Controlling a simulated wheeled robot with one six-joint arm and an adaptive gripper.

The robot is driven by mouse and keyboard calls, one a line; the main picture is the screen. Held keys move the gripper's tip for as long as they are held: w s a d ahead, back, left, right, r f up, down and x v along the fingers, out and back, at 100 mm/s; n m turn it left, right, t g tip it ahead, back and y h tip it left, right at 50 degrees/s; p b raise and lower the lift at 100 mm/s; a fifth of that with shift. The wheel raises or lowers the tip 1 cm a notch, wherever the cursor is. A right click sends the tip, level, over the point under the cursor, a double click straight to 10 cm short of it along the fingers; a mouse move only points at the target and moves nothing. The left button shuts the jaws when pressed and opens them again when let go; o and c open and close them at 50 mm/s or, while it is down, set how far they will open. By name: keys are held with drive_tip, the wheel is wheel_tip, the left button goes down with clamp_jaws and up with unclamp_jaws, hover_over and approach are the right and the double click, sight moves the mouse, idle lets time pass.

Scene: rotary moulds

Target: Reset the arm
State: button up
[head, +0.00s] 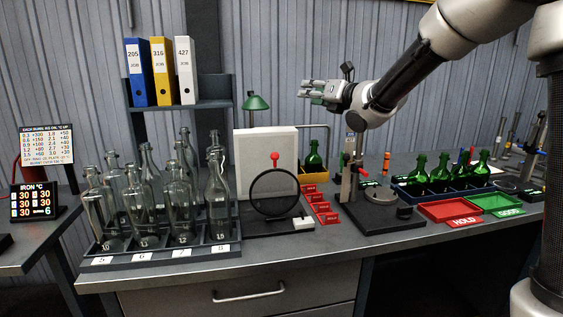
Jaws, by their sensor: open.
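My gripper (316,91) is in the air above the middle of the workbench, in front of the grey ribbed wall. It points to the left at the end of my arm, which comes in from the upper right. The jaws are open, and I see nothing held between them. It is well above the bench items and apart from them.
A rack (160,257) of clear bottles stands at the left front of the bench. A white panel (262,150) and round lens (274,194) stand centrally. A gauge stand (377,219), red tray (452,213), green tray (497,203) and green bottles (440,168) are right.

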drive_tip(key=s+d+f+m+g+h, duration=0.1)
drive_tip(key=s+d+f+m+h, duration=0.3)
drive_tip(key=s+d+m, duration=0.55)
drive_tip(key=s+d+f+m+g+h, duration=0.15)
drive_tip(key=s+d+m+h, duration=0.45)
drive_tip(key=d+m, duration=0.6)
drive_tip(key=s+d+f+m+g, duration=0.1)
drive_tip(key=s+f+m+g, duration=0.1)
drive_tip(key=s+m, duration=0.3)
drive_tip(key=s+d+f+m+g, duration=0.2)
drive_tip(key=s+m, duration=0.4)
drive_tip(key=s, duration=0.7)
drive_tip(key=s+d+f+m+g, duration=0.2)
drive_tip(key=s+f+m, duration=0.3)
drive_tip(key=s, duration=0.4)
drive_tip(key=shift+d+f+m+g, duration=0.25)
drive_tip(key=shift+f+m+g, duration=0.1)
drive_tip(key=shift+f+g, duration=0.25)
drive_tip(key=shift+r, duration=0.15)
